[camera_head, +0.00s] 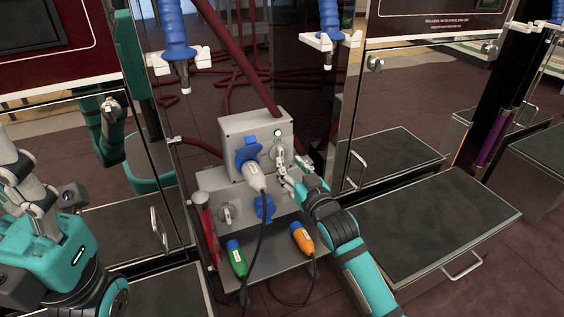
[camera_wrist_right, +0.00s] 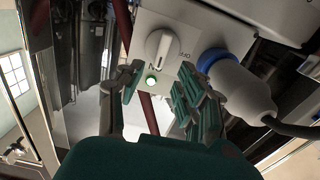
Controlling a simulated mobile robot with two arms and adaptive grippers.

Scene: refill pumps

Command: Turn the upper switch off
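The upper switch is a pale rotary knob (camera_wrist_right: 160,48) on the grey upper box (camera_head: 238,131); in the head view the knob (camera_head: 277,152) is partly behind my right gripper. A lit green lamp (camera_head: 278,133) is on the same face and also glows in the wrist view (camera_wrist_right: 151,80). My right gripper (camera_head: 284,172) is close in front of this face. In the wrist view its fingers (camera_wrist_right: 158,92) are apart, with the lamp between them and the knob just beyond; I see no grip on the knob. My left gripper (camera_head: 22,172) is at the far left, its opening unclear.
A white plug (camera_head: 256,176) sits in the blue upper socket, close beside the knob. The lower box has another switch (camera_head: 226,213) and a blue socket (camera_head: 264,207). Green (camera_head: 237,262) and orange (camera_head: 302,238) connectors are on the shelf below. Blue hoses (camera_head: 175,25) hang above.

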